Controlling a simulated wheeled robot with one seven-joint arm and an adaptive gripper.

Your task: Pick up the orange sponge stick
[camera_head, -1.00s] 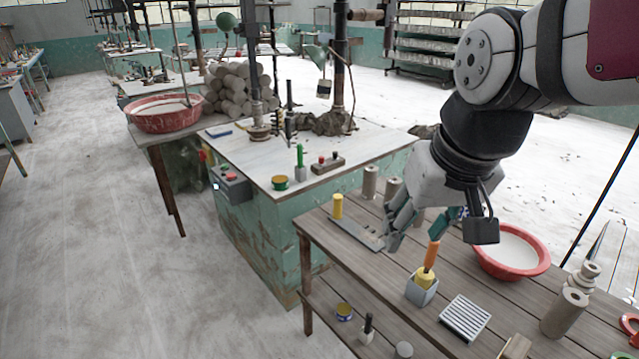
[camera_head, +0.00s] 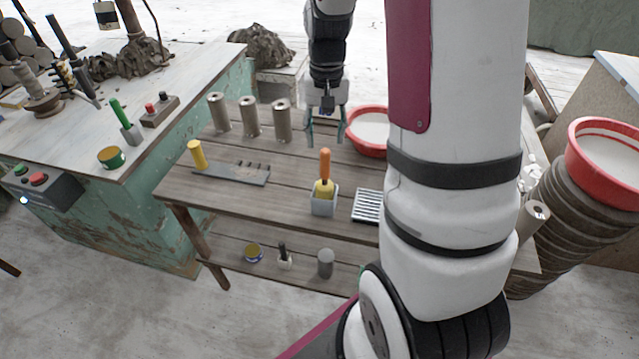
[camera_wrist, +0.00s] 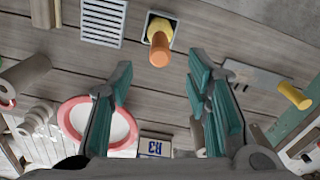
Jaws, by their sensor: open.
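The orange sponge stick (camera_head: 325,163) stands upright in a small grey holder (camera_head: 324,206) on the wooden table, with its yellow part low in the holder and its orange end up. My gripper (camera_head: 325,138) is open and empty, its fingers pointing down, behind the stick in the head view. In the wrist view the orange end of the stick (camera_wrist: 159,50) shows beyond and between the open teal fingertips (camera_wrist: 158,75), apart from both.
A white ridged tray (camera_head: 367,205) is right of the holder. A grey plate with a yellow-handled tool (camera_head: 197,154) lies left. Several clay cylinders (camera_head: 250,117) stand behind. A red basin (camera_head: 366,131) is at the back right. Bare planks lie left of the holder.

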